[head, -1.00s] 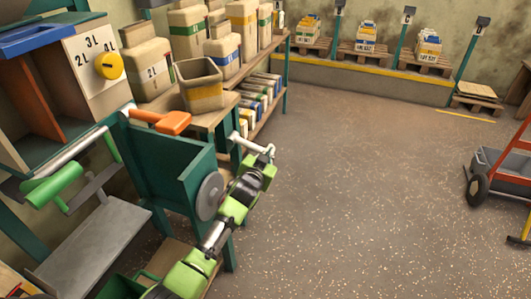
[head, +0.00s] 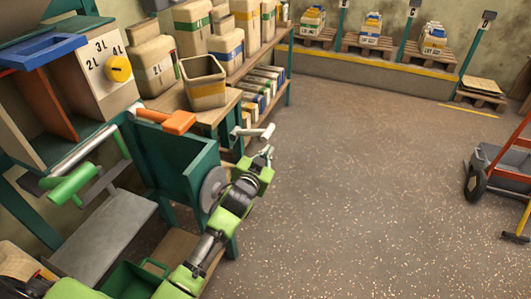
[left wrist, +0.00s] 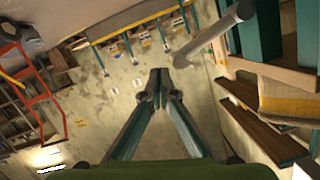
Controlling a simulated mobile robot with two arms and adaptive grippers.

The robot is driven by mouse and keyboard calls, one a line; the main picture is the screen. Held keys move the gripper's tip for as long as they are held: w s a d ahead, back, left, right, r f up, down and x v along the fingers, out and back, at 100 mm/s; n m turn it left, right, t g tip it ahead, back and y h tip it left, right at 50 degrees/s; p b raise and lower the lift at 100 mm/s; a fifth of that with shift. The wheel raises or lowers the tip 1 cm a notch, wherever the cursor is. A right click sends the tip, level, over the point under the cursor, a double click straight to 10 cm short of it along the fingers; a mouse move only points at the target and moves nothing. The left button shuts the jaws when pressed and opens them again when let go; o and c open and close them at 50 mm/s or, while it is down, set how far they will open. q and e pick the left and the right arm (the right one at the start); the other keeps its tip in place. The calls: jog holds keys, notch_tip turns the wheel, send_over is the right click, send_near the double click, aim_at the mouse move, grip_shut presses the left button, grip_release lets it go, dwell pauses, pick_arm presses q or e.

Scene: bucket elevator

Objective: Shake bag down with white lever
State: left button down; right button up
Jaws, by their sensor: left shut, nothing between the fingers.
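The white lever (head: 254,132) stands out to the right of the teal hopper machine (head: 178,160), above its grey disc (head: 213,188). Its pale bar also shows at the upper right of the left wrist view (left wrist: 215,36). My left gripper (head: 266,153) is just below the lever's outer end in the head view. The two fingers meet at their tips in the left wrist view (left wrist: 157,76), with nothing between them; the bar is apart from them there. I cannot make out a bag on the machine. My right gripper is out of view.
An orange handle (head: 170,120), a green-gripped lever (head: 74,183) and a yellow dial (head: 118,68) are on the left. A shelf (head: 290,40) with containers stands behind. A red hand truck (head: 510,165) is at the right. The floor between is clear.

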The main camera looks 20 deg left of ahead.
pick_arm(q)
jog(key=shift+v, duration=1.1)
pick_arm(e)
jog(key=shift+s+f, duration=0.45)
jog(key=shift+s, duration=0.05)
